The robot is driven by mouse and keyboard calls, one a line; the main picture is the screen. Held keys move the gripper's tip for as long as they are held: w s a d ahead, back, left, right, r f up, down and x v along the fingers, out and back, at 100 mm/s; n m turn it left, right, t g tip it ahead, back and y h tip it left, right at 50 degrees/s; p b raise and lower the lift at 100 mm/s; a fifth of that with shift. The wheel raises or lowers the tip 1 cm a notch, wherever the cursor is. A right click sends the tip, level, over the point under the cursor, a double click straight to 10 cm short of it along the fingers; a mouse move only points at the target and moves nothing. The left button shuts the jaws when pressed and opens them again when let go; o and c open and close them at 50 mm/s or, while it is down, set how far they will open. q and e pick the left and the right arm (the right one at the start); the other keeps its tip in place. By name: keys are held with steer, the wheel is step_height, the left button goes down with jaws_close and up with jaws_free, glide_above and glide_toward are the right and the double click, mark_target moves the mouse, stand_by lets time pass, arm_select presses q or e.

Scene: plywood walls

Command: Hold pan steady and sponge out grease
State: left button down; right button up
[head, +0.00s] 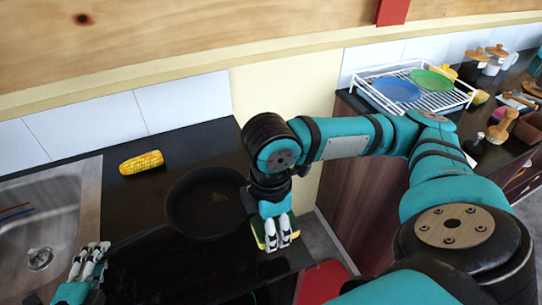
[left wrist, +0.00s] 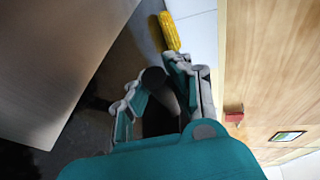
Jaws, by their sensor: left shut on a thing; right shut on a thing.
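The black pan (head: 190,205) lies on the dark counter, with a small brownish patch of grease (head: 219,198) on its inside. My right gripper (head: 277,232) is shut on a yellow and green sponge (head: 259,236), pointing down just right of the pan's rim. The sponge is outside the pan. My left gripper (head: 92,262) is at the lower left by the sink edge. In the left wrist view its fingers (left wrist: 160,95) close around a dark rounded piece (left wrist: 154,77), which looks like the pan's handle. The handle is hard to make out against the dark counter in the head view.
An ear of corn (head: 141,162) lies behind and left of the pan. A steel sink (head: 45,220) is at the left. A white dish rack (head: 412,90) with blue and green plates stands at the back right. My right arm covers much of the right side.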

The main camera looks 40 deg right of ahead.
arm_select(q)
steer(key=shift+f, duration=0.2)
arm_select(e)
steer(key=w+m, duration=1.2)
steer(key=m, duration=1.5)
glide_above(222, 195)
step_height(222, 195, down, 2)
steer(key=shift+s+d+f, duration=0.1)
steer(key=shift+f, duration=2.7)
step_height(222, 195, down, 2)
steer(key=shift+a+r, duration=0.1)
steer(key=shift+a, duration=0.35)
steer(key=shift+w+a, duration=0.4)
steer(key=shift+a, duration=0.35)
steer(key=shift+w+a, duration=0.25)
steer(key=shift+a, duration=0.3)
steer(key=shift+s+d, duration=0.15)
steer(key=shift+d, duration=0.2)
steer(key=shift+s+d, duration=0.25)
steer(key=shift+d, duration=0.4)
steer(key=shift+s+d, duration=0.25)
steer(key=shift+d, duration=0.4)
steer(key=shift+d+r, duration=0.1)
step_height(222, 195, up, 8)
